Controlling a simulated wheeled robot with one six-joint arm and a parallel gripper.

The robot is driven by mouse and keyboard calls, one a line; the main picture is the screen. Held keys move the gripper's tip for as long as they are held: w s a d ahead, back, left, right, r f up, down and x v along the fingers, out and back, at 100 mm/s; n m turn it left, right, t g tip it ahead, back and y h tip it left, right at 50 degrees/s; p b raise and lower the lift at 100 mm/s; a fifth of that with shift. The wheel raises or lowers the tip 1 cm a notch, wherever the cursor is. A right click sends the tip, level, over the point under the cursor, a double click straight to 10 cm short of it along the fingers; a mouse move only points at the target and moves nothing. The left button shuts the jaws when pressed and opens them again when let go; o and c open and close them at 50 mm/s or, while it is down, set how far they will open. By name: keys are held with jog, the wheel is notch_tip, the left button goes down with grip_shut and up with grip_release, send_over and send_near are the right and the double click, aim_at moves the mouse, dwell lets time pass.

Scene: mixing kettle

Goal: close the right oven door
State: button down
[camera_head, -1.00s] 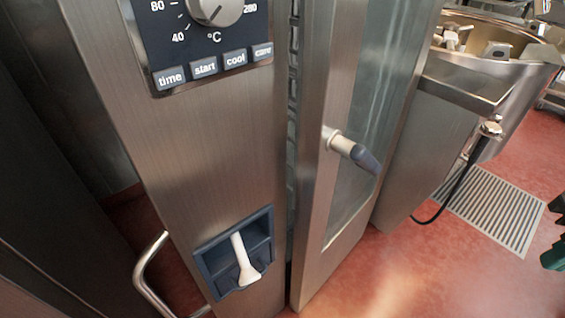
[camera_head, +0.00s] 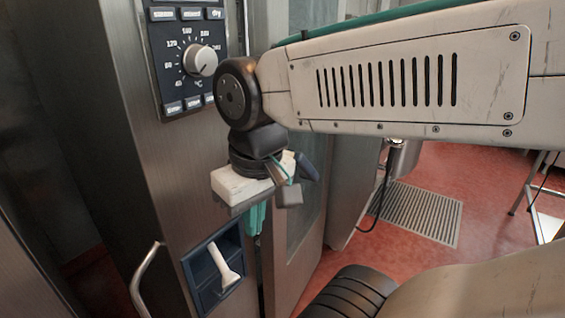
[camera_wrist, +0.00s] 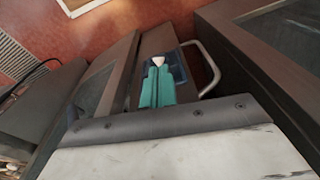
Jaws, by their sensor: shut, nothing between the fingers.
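The right oven door (camera_head: 296,258) is a steel frame with a tall glass pane. It stands beside the steel control panel (camera_head: 165,165), with a narrow dark gap between them, so it looks slightly ajar. The dark blue tip of its handle (camera_head: 308,167) shows just behind my wrist; the rest is mostly hidden. My gripper (camera_head: 256,217) has teal fingers, shut and empty, pointing down in front of the gap.
A blue recess with a white lever (camera_head: 224,264) sits low on the panel, left of my fingers. A curved metal rail (camera_head: 143,283) stands further left. A knob (camera_head: 200,61) is above. Red floor with a drain grate (camera_head: 420,212) lies open at the right.

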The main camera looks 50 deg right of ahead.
jog(key=w+d+r+m+t+y, duration=0.15)
jog(key=w+d+m, duration=0.25)
jog(key=d+m, duration=0.5)
jog(key=w+d+r+m+g, duration=0.1)
jog(key=w+d+r+m, duration=0.15)
jog(key=d+m, duration=0.6)
jog(key=s+d+m+t, duration=0.2)
jog(key=s+d+m, duration=0.2)
jog(key=d+m, duration=1.1)
jog(key=w+a+f, duration=0.1)
jog(key=w+f, duration=0.6)
jog(key=f, duration=0.2)
jog(key=shift+w, duration=0.4)
jog(key=shift+t+h, duration=0.25)
